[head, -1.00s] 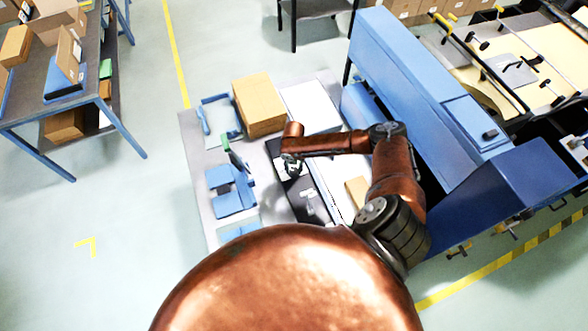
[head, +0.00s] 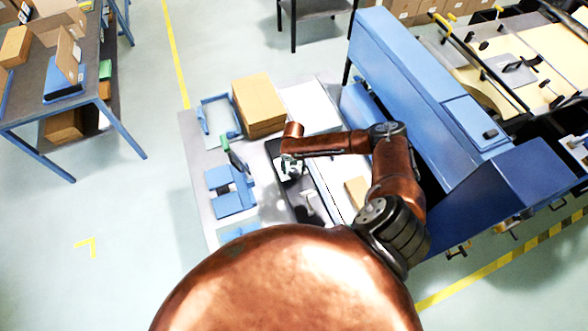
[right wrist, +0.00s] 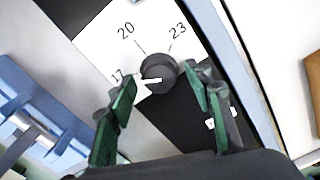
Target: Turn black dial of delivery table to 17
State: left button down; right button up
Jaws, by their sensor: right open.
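In the right wrist view, the black dial (right wrist: 158,70) sits on a white scale plate (right wrist: 110,35) printed 17, 20 and 23. A white pointer mark on the dial faces left, roughly toward the 17 side; its exact reading is unclear because a finger covers part of the scale there. My right gripper (right wrist: 163,84) is open, its green-padded fingers on either side of the dial; contact cannot be told. In the head view, my right gripper (head: 291,168) is over the black panel on the delivery table (head: 198,150), and the dial cannot be made out. My left gripper is out of view.
A cardboard box (head: 259,105) stands on the table behind the gripper. Blue fixtures (head: 230,192) lie to its left, and a small carton (head: 356,191) to its right. A large blue machine (head: 420,90) stands along the right.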

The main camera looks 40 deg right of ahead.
aim_at(294, 170)
jog(key=shift+r, duration=0.1)
notch_tip(294, 170, up, 12)
dwell(0.5)
dwell(0.5)
